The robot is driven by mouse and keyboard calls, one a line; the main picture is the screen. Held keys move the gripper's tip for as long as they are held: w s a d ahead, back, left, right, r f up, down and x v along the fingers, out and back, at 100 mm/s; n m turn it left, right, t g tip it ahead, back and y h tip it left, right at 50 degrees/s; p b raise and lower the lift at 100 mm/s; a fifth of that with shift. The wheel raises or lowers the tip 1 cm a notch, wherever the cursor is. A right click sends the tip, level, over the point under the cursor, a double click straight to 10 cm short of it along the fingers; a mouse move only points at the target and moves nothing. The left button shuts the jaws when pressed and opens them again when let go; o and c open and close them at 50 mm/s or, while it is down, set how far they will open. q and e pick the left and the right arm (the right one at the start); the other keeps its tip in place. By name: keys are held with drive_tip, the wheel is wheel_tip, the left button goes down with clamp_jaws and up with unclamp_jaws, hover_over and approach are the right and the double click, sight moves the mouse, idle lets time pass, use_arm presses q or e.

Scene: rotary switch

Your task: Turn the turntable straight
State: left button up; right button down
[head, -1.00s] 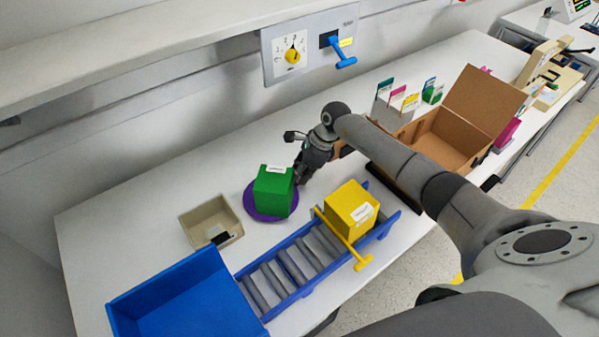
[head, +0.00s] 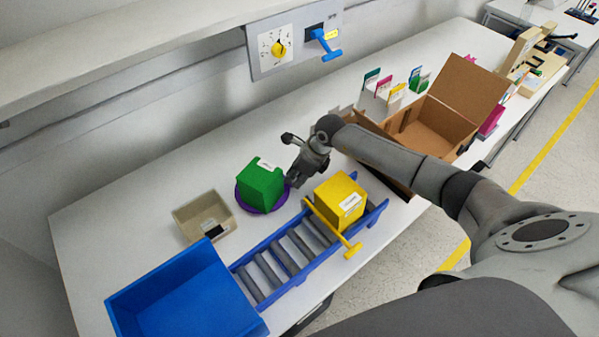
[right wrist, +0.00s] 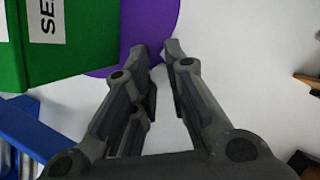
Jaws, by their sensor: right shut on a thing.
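The purple turntable (head: 241,202) is a round disc on the white table, and a green box (head: 258,188) with a white label sits on it. The box sits at an angle to the table's edges and hides most of the disc. My right gripper (head: 292,181) is at the disc's right side, low beside the box. In the right wrist view its fingertips (right wrist: 158,50) are close together at the rim of the purple turntable (right wrist: 150,22), shut on it. The green box (right wrist: 75,40) stands to their left there. My left gripper is not in view.
A blue roller conveyor (head: 271,291) with a yellow box (head: 338,200) and a yellow bar (head: 330,229) lies in front. A beige tray (head: 180,226) and a blue bin (head: 180,295) are at left. An open cardboard box (head: 435,130) stands at right. A switch panel (head: 258,52) is on the wall.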

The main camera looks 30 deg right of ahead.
sight(288, 195)
drive_tip(key=shift+s+a, duration=0.2)
drive_tip(key=shift+s, duration=0.35)
drive_tip(key=shift+s+a, duration=0.2)
drive_tip(key=shift+s, duration=0.3)
drive_tip(key=shift+s+a+b, duration=0.35)
drive_tip(key=shift+s+a, duration=0.35)
drive_tip(key=shift+s, duration=0.15)
drive_tip(key=shift+s+a, duration=0.1)
drive_tip(key=shift+a, duration=0.05)
drive_tip(key=c, duration=1.5)
unclamp_jaws()
drive_tip(key=shift+a, duration=0.1)
drive_tip(key=shift+o, duration=0.2)
drive_tip(key=shift+d+r, duration=0.2)
drive_tip(key=shift+r, duration=0.15)
wheel_tip(288, 195, up, 9)
drive_tip(key=shift+r, duration=0.2)
